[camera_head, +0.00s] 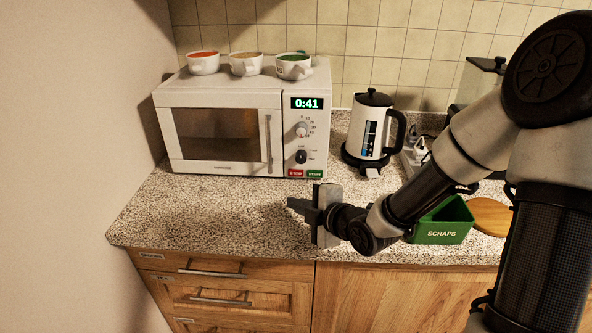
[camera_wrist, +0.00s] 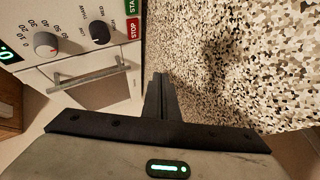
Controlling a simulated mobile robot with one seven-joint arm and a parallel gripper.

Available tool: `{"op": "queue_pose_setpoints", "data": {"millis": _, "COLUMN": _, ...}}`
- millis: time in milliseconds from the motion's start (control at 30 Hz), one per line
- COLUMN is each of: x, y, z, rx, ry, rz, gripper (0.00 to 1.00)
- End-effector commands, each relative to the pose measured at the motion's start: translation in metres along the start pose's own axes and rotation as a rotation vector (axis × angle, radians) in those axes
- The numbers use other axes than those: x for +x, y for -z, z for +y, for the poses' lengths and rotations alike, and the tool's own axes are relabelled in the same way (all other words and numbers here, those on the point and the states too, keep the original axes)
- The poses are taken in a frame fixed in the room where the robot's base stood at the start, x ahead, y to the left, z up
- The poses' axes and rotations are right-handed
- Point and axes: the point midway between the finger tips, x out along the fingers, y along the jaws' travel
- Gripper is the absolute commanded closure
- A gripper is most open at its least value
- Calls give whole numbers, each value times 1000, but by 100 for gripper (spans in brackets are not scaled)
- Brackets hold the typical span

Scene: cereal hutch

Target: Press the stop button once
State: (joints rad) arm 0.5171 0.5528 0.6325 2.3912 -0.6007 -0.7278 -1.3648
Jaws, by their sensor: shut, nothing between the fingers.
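A white microwave (camera_head: 222,128) stands at the back left of the counter, its door closed and its display (camera_head: 307,103) reading 0:41. The red stop button (camera_head: 296,173) is at the bottom of its control panel, left of the green start button (camera_head: 315,173). In the wrist view the stop button (camera_wrist: 134,30) shows at the top, with the green start button (camera_wrist: 131,6) partly cut off. My gripper (camera_head: 291,204) is shut and empty, in front of the panel and apart from the stop button. Its closed fingers (camera_wrist: 158,78) also show in the wrist view.
Several cups stand on the microwave, among them a white cup (camera_head: 293,66). A kettle (camera_head: 370,125) stands to its right. A green scraps bin (camera_head: 441,222) and a wooden board (camera_head: 490,215) lie further right. Speckled counter (camera_head: 200,212) is clear before the microwave.

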Motion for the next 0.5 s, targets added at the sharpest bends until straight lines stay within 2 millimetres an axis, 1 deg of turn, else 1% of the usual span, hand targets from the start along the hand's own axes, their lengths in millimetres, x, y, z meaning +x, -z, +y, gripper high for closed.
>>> {"op": "queue_pose_setpoints", "data": {"millis": 267, "x": 1, "y": -1, "z": 1, "rx": 2, "ry": 2, "rz": -2, "gripper": 100}}
{"op": "queue_pose_setpoints", "data": {"millis": 367, "x": 6, "y": -4, "z": 4, "rx": 4, "ry": 3, "rz": -2, "gripper": 100}}
{"op": "queue_pose_setpoints", "data": {"millis": 500, "x": 17, "y": -13, "z": 14, "rx": 5, "ry": 2, "rz": -2, "gripper": 100}}
